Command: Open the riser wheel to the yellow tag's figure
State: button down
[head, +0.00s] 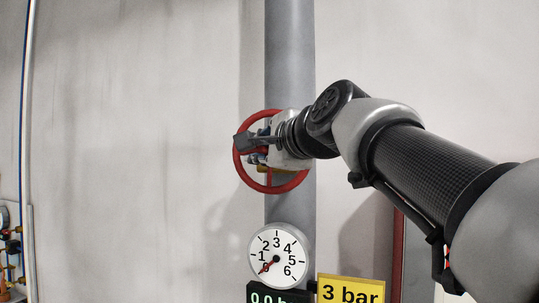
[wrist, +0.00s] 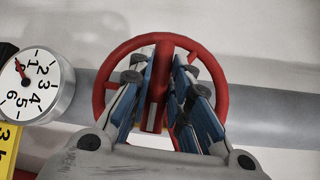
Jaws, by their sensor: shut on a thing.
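The red riser wheel (head: 272,188) is mounted on a grey vertical riser pipe (head: 290,50). My gripper (head: 258,146) reaches it from the right. In the wrist view my gripper (wrist: 160,92) has its blue-padded fingers on both sides of a red spoke of the wheel (wrist: 98,92), shut on it. The round white gauge (head: 280,232) below the wheel runs to 6, and its red needle points at about 0; it also shows in the wrist view (wrist: 45,100). The yellow tag (head: 350,291) reads "3 bar". A dark display (head: 254,298) beside it shows green digits, partly cut off, seemingly 0.0.
A pale wall stands close behind the pipe. A thin vertical pipe (head: 27,100) and a panel with brass fittings (head: 12,250) are at the far left. A red upright (head: 398,255) stands right of the pipe. The space left of the wheel is clear.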

jog(key=shift+f+m+t+b, duration=0.1)
jog(key=shift+m+t+b, duration=0.2)
jog(key=shift+b, duration=0.25)
jog(key=c, duration=1.5)
grip_release()
jog(key=v, duration=1.2)
